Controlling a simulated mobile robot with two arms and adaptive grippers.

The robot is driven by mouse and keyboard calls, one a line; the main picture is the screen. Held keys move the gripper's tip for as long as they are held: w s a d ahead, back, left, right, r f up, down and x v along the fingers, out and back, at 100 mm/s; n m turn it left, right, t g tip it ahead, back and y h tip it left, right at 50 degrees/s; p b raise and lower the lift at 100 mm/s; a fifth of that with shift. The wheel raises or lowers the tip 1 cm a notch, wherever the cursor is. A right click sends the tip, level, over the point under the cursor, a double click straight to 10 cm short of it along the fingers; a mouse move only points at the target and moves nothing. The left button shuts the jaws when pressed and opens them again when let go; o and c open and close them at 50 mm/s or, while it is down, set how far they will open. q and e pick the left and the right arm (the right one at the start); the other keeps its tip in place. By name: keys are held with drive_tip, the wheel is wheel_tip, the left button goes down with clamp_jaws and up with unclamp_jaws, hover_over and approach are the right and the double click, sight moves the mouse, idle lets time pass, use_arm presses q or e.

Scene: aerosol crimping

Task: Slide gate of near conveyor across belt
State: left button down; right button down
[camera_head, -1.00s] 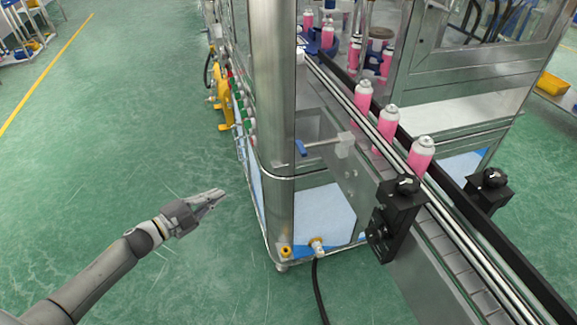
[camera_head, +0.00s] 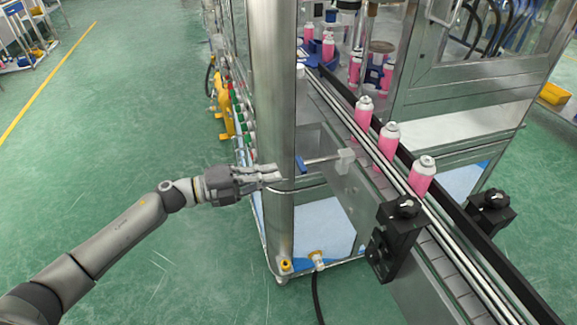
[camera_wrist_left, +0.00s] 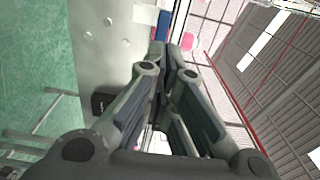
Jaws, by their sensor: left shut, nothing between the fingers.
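The near conveyor (camera_head: 455,275) runs diagonally out of the machine at the right of the head view. Its gate shows as a thin metal rod (camera_head: 322,159) with a blue end (camera_head: 300,164) and a pale block (camera_head: 346,160) at the belt's side. My left gripper (camera_head: 279,174) is shut and empty, just left of the blue end. Its fingers overlap the steel corner post in the picture; contact cannot be told. The wrist view shows the closed fingertips (camera_wrist_left: 168,50) with a blue piece (camera_wrist_left: 162,26) beyond them. My right gripper is not in view.
Several pink cans (camera_head: 388,142) stand in a row on the belt. The steel corner post (camera_head: 272,90) stands close by the left gripper. Black clamp blocks (camera_head: 397,230) sit on the conveyor's side. The green floor (camera_head: 120,150) at the left is open.

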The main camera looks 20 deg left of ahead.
sight(305, 166)
use_arm(q)
drive_tip(key=p+x, duration=0.1)
drive_tip(key=x, duration=0.3)
drive_tip(key=shift+w+r, duration=0.1)
drive_tip(key=shift+w+d, duration=0.2)
drive_tip(key=shift+d, duration=0.15)
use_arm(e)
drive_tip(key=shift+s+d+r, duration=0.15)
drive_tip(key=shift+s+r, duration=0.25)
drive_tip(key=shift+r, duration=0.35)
use_arm(q)
drive_tip(key=x, duration=0.6)
drive_tip(key=shift+w+d, duration=0.2)
drive_tip(key=shift+d, duration=0.1)
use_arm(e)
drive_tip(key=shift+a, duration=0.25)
